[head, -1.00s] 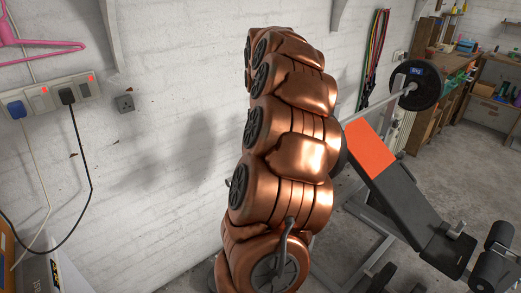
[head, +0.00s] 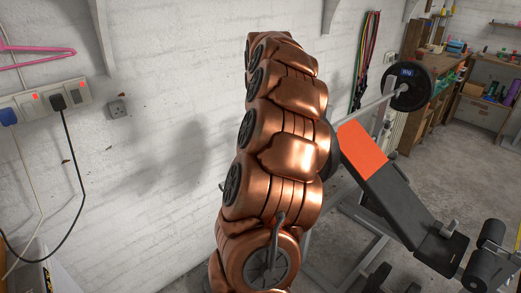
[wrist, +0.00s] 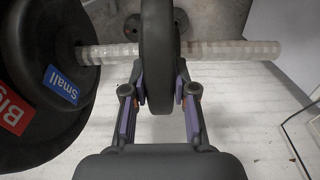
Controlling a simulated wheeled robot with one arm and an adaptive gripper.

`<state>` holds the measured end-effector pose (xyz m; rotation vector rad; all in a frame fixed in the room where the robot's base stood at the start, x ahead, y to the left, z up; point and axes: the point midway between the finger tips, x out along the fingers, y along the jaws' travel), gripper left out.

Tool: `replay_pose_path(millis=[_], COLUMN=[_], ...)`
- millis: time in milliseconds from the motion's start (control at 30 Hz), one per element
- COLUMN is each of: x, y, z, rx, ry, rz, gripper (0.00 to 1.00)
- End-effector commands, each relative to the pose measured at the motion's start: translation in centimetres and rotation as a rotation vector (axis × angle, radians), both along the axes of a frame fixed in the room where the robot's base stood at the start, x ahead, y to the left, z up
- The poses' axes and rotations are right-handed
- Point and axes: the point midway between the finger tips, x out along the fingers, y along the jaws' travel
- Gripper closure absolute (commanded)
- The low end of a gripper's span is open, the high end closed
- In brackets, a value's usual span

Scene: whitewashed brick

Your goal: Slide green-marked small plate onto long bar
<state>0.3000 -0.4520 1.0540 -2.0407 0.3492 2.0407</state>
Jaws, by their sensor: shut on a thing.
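In the wrist view my gripper (wrist: 158,80) is shut on a black plate (wrist: 158,40), seen edge-on between the two fingers. The long bar (wrist: 235,48) shows on both sides of this plate, crossing at about its middle. I cannot tell for sure whether the plate is around the bar or in front of it. No green mark shows on the held plate. The bar's free end is at the right. At left, apart from the held plate, are black plates with a blue "Small" label (wrist: 60,86) and a red "Big" label (wrist: 12,110). The head view hides my gripper behind my arm.
In the head view the bar (head: 373,107) runs to a blue-labelled plate (head: 407,86) at its far end. A bench with an orange pad (head: 361,146) stands beside it. A workbench (head: 440,65) is at the back. A white brick wall (head: 150,150) is left of my arm.

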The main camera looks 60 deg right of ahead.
Motion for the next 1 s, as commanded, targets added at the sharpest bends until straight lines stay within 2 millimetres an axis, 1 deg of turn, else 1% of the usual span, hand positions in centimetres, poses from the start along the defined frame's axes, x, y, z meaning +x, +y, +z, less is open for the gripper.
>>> replay_pose_path(millis=[1000], x=[-0.9], y=[-2.6], z=[0.2], rx=[-0.003], ry=[-0.001], rz=[-0.002], gripper=[1.0])
